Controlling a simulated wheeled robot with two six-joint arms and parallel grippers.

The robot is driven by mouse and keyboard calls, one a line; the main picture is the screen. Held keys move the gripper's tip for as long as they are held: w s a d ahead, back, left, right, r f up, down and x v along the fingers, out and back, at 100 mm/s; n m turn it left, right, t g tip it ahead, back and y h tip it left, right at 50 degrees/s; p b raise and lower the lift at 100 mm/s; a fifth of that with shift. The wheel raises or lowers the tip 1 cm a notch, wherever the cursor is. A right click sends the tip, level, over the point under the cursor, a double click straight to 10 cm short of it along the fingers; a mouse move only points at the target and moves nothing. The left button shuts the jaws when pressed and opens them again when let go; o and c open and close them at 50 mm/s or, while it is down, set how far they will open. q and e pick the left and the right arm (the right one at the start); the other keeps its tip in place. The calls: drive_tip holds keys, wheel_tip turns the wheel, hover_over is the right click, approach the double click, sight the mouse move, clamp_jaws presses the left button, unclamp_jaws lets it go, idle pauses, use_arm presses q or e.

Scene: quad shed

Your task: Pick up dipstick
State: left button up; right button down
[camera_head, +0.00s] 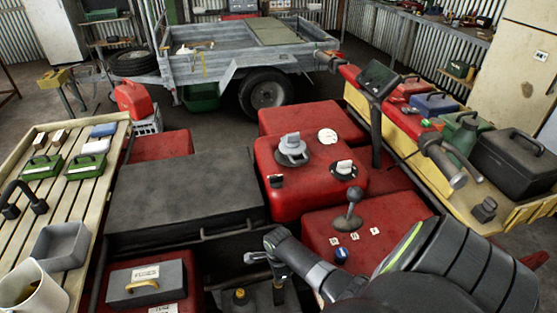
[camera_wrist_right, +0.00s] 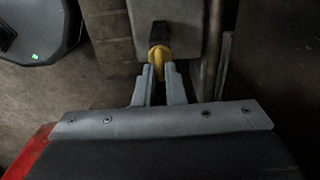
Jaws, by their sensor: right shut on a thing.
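My right arm comes in from the right in the head view, and its gripper points down into the dark opening in front of the black seat. In the right wrist view the right gripper (camera_wrist_right: 157,76) has its two grey fingers closed around the yellow handle of the dipstick (camera_wrist_right: 158,55). A dark part stands just beyond the handle. The lower part of the dipstick is hidden, so I cannot tell how far it sits in its hole. My left gripper is not in view.
The red quad body (camera_head: 310,165) and black seat (camera_head: 180,195) surround the opening. A slatted bench (camera_head: 95,215) stands left, a loaded shelf (camera_head: 520,213) right. A trailer (camera_head: 235,65) is behind.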

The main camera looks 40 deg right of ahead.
wheel_tip(320, 180, up, 18)
drive_tip(key=p, duration=0.2)
idle(0.5)
drive_tip(key=shift+r, duration=0.1)
